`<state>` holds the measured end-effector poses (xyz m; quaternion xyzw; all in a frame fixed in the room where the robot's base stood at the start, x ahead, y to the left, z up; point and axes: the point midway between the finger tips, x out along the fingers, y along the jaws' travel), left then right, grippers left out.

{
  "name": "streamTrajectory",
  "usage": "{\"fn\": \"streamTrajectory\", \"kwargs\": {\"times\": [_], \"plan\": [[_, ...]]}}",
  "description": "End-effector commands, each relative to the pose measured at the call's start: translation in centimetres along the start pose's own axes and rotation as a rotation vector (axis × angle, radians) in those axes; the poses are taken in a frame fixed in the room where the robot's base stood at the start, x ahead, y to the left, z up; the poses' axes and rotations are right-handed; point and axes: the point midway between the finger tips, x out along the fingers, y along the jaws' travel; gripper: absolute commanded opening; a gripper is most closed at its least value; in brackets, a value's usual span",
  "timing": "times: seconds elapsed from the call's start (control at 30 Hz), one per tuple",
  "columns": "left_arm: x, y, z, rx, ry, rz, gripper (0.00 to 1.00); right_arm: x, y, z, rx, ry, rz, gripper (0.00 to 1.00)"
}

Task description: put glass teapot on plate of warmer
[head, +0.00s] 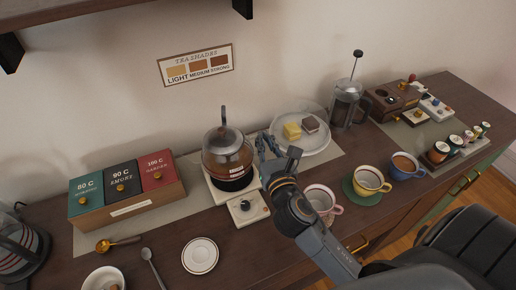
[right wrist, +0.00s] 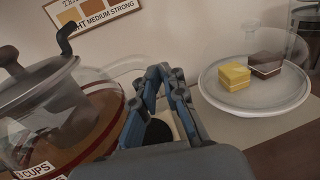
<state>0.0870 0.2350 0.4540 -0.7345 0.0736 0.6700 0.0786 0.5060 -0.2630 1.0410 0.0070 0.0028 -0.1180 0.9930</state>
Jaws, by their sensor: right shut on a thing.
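The glass teapot (head: 228,158), with amber tea and a dark lid knob, is over the cream warmer (head: 241,216) in the head view. The warmer's black round plate (head: 232,184) shows just below the teapot's base, so the teapot looks raised a little; the exact gap is unclear. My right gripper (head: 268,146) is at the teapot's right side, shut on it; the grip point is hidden. In the right wrist view the teapot (right wrist: 60,125) fills the left, beside my right gripper's fingers (right wrist: 163,75), with the dark plate (right wrist: 158,132) partly visible below them. My left gripper is not in view.
A plate (head: 318,143) with two cakes stands right of my right gripper, and a French press (head: 346,103) beyond it. Several cups, including a pink one (head: 321,198), stand by my forearm. Tea boxes (head: 122,184) are at left; a saucer (head: 200,257) is in front.

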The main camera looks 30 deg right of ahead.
Motion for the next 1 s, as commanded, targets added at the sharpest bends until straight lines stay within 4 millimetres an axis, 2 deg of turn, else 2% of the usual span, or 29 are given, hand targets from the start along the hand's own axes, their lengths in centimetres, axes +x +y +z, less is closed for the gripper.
{"fn": "streamTrajectory", "kwargs": {"times": [0.07,0.1,0.33,0.53,0.73,1.0], "plan": [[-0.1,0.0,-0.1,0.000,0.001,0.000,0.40,1.9,-0.3,-0.7,0.005,-0.003,-0.001,0.00],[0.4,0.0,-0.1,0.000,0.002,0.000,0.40,2.5,-0.4,-1.9,0.004,-0.001,-0.001,0.00],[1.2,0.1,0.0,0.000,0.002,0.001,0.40,5.2,-0.8,-5.2,0.006,-0.003,0.000,0.00],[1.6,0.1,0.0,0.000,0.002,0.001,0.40,6.1,-1.0,-6.3,0.006,-0.004,0.002,0.00],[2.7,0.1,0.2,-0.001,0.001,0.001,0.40,6.3,-1.0,-9.1,0.008,-0.002,0.000,0.00],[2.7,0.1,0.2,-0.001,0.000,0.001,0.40,6.3,-1.1,-9.3,0.004,-0.004,0.003,0.00]]}}
